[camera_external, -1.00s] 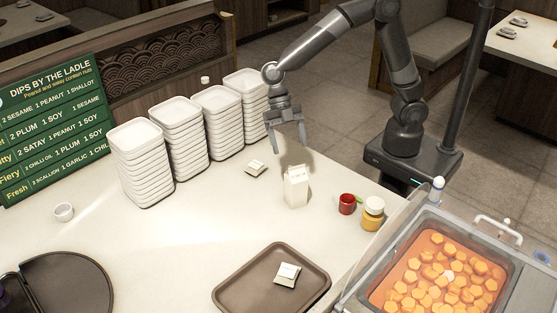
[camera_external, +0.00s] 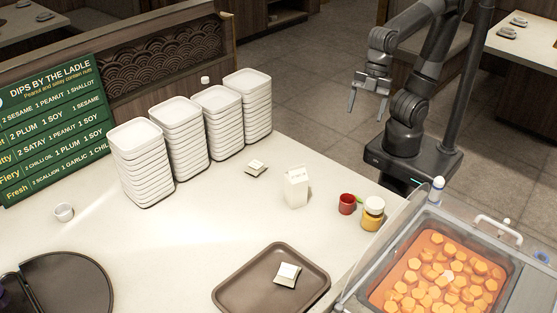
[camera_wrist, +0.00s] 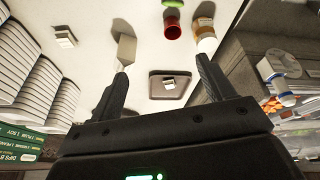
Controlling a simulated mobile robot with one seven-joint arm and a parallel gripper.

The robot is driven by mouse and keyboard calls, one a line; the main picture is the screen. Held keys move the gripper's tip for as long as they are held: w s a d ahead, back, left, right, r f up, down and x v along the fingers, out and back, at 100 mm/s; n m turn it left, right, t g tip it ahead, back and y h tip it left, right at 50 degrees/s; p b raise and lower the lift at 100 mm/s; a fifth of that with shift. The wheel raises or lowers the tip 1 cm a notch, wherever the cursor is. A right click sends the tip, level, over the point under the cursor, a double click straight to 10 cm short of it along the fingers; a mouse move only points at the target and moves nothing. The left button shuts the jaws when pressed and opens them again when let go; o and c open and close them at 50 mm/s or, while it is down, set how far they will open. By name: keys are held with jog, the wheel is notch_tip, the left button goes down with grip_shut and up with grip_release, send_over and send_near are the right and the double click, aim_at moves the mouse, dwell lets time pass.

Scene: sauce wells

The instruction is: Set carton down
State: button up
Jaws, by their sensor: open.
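A white carton (camera_external: 296,187) stands upright on the pale counter, right of the stacked trays and left of a red cup. It also shows in the wrist view (camera_wrist: 126,50), beyond the left finger and apart from it. My gripper (camera_external: 366,107) is open and empty, raised near my base beyond the counter's far right edge, well away from the carton. In the wrist view both fingers of my gripper (camera_wrist: 161,85) are spread with nothing between them.
A red cup (camera_external: 347,204) and a yellow jar (camera_external: 373,213) stand right of the carton. A brown tray (camera_external: 235,296) holds a small white item. Several stacks of white trays (camera_external: 146,175) stand at the left. A food vat (camera_external: 515,248) is at the right.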

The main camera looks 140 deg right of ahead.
jog(key=s+a+m+t, duration=0.1)
jog(key=s+m, duration=0.2)
jog(key=s, duration=0.3)
jog(key=shift+s+a+f+m+t+h, duration=0.15)
jog(key=shift+s+a+m+t+h, duration=0.15)
jog(key=shift+m+t, duration=0.1)
dwell(0.9)
